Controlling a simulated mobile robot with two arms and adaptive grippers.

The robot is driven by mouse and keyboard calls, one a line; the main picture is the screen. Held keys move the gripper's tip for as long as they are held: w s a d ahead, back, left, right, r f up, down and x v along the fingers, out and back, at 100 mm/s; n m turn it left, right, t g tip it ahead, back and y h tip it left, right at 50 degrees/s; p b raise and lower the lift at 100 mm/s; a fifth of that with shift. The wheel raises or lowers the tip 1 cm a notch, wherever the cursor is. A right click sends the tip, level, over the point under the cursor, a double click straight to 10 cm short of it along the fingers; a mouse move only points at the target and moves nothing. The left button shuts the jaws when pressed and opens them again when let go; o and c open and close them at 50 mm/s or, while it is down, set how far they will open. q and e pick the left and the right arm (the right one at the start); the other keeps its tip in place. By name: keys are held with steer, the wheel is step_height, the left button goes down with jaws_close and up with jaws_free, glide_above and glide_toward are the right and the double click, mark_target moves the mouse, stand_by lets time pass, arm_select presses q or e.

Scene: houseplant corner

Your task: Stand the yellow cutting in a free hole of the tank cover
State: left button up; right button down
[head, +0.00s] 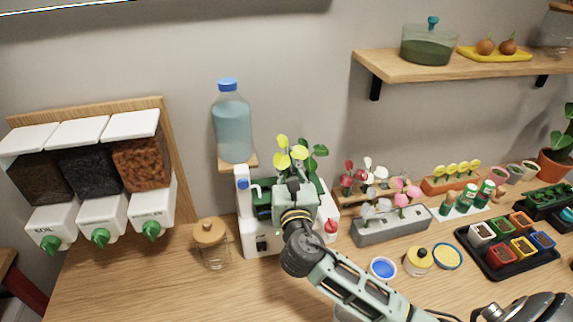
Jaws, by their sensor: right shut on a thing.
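The yellow cutting (283,141), with round yellow leaves, stands upright above my right gripper (292,178). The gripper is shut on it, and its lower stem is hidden. The gripper is over the white tank (256,243), which has a green cover (258,213). My arm and gripper hide much of the cover, so its holes cannot be made out. A green-leaved cutting (319,151) shows just right of the yellow one; its base is hidden. I cannot tell whether the yellow cutting touches the cover. My left gripper is not in view.
A blue-capped water bottle (232,125) stands on a small shelf behind the tank. A lidded glass jar (211,244) is to the left.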

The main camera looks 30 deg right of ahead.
steer(key=shift+f, duration=0.4)
steer(key=c, duration=1.7)
jaws_free()
steer(key=shift+c, duration=0.2)
steer(key=o, duration=0.4)
steer(key=shift+r, duration=0.1)
step_height(320, 180, up, 7)
steer(key=p, duration=0.7)
steer(key=shift+p, duration=0.3)
